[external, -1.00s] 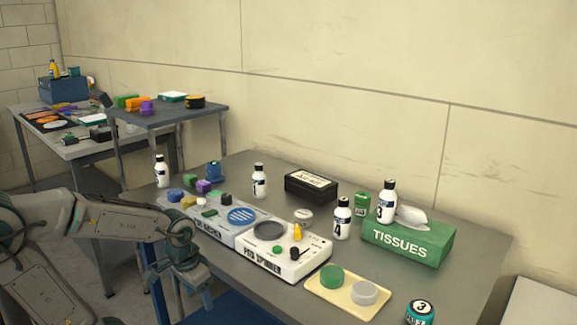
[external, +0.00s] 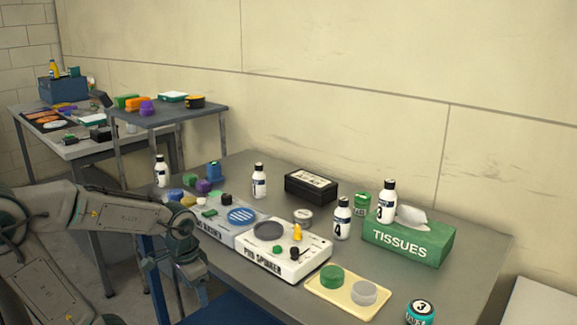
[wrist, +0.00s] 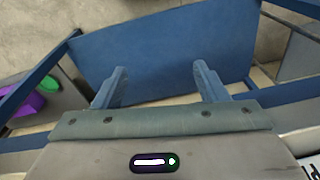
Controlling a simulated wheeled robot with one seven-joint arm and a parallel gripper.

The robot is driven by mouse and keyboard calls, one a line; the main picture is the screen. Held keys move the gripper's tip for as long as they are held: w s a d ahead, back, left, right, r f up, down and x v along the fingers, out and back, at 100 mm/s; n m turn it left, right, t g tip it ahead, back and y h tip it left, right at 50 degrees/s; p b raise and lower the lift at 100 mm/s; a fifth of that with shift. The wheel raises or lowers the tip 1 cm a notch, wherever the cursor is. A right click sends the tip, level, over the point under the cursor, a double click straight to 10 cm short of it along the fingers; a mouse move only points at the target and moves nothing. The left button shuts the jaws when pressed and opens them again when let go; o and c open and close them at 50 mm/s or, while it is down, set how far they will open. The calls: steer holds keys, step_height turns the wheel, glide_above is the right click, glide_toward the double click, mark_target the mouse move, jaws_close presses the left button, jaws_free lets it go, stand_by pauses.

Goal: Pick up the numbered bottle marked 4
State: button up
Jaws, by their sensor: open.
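The bottle marked 4 (external: 342,219) is white with a black cap and a dark label. It stands upright on the grey table, left of the tissue box and behind the pod spinner. My gripper (external: 180,292) is at the table's left front side, low and well away from the bottle. In the wrist view my gripper (wrist: 160,86) has its two fingers apart with nothing between them, over a blue panel (wrist: 165,45). The bottle is not in the wrist view.
A bottle marked 3 (external: 386,203) stands by the green tissue box (external: 405,243). A black box (external: 311,188) is behind. Two more white bottles (external: 259,182) (external: 161,171) stand farther left.

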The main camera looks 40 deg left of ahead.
steer(key=w+a+r+m+g+y+p, duration=0.1)
steer(key=w+a+r+m+p, duration=0.3)
steer(key=r+m+p, duration=0.3)
steer(key=w+a+r+m+g+y+p, duration=0.1)
steer(key=w+a+r+m+p, duration=0.25)
steer(key=r+m, duration=0.45)
steer(key=n+t+h+p, duration=0.4)
steer(key=n+h+p, duration=0.1)
steer(key=n+p, duration=0.45)
glide_toward(343, 214)
step_height(343, 214, down, 5)
steer(key=w, duration=0.3)
steer(key=shift+m, duration=0.45)
steer(key=shift+p+x, duration=1.15)
steer(key=shift+x, duration=1.65)
steer(key=shift+s, duration=0.1)
steer(key=c, duration=1.2)
